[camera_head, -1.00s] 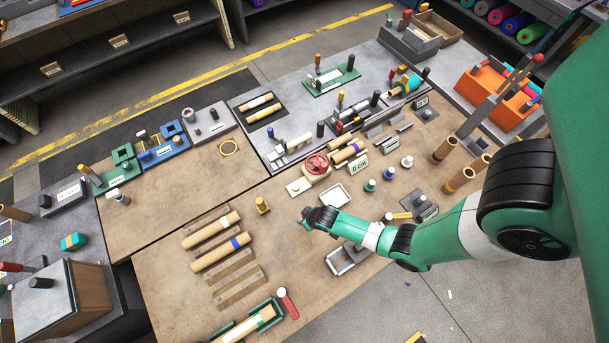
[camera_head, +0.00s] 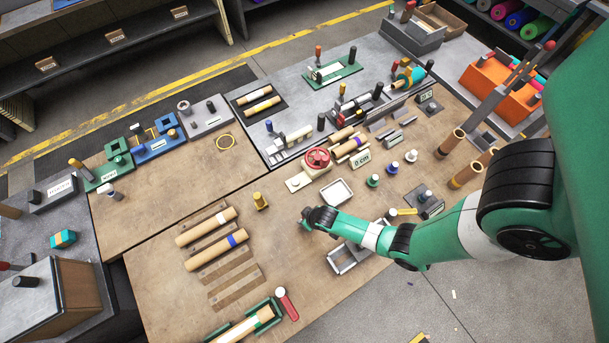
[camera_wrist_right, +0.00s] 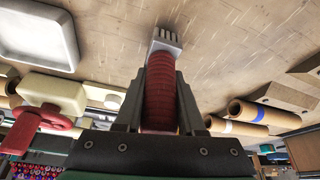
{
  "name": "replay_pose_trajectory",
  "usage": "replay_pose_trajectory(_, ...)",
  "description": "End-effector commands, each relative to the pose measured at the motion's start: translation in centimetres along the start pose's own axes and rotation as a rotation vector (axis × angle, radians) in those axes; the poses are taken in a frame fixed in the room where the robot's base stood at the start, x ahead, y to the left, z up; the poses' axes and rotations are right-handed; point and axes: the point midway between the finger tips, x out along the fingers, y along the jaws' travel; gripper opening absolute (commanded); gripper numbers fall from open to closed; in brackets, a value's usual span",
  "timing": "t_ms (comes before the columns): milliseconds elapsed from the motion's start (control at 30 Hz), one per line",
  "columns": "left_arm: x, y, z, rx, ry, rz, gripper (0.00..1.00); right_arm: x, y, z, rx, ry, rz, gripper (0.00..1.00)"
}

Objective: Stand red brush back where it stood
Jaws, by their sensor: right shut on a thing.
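The red brush (camera_wrist_right: 160,92) is in the right wrist view, held between the two fingers of my right gripper (camera_wrist_right: 160,115). Its pale ridged end (camera_wrist_right: 165,40) points away from the gripper, toward the wooden table top; I cannot tell whether it touches the wood. The brush is mostly hidden there by the gripper. My left gripper is not in view.
A white tray (camera_head: 337,192) and a grey metal tray (camera_head: 343,261) lie close to the gripper. A red handwheel (camera_head: 318,157) is behind it. Paper-coloured rolls (camera_head: 216,251) lie to the left. A red-handled tool (camera_head: 287,304) lies at the front. Bare wood surrounds the gripper.

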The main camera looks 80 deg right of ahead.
Motion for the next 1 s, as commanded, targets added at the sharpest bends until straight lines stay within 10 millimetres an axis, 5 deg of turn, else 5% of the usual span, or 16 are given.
replay_pose_trajectory(567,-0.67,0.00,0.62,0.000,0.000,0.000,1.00,0.89,-0.01,0.35,0.000,0.001,0.000,0.00)
replay_pose_trajectory(600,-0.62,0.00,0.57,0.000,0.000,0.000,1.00,0.81,-0.01,0.32,0.000,0.001,0.000,0.44)
replay_pose_trajectory(700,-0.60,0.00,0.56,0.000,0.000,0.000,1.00,0.80,0.00,0.32,0.000,0.001,0.000,0.62)
replay_pose_trajectory(767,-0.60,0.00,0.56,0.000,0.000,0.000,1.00,0.80,0.00,0.32,0.000,0.000,0.000,0.72)
replay_pose_trajectory(1000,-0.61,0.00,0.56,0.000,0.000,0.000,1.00,0.81,0.00,0.37,0.000,0.000,0.000,0.73)
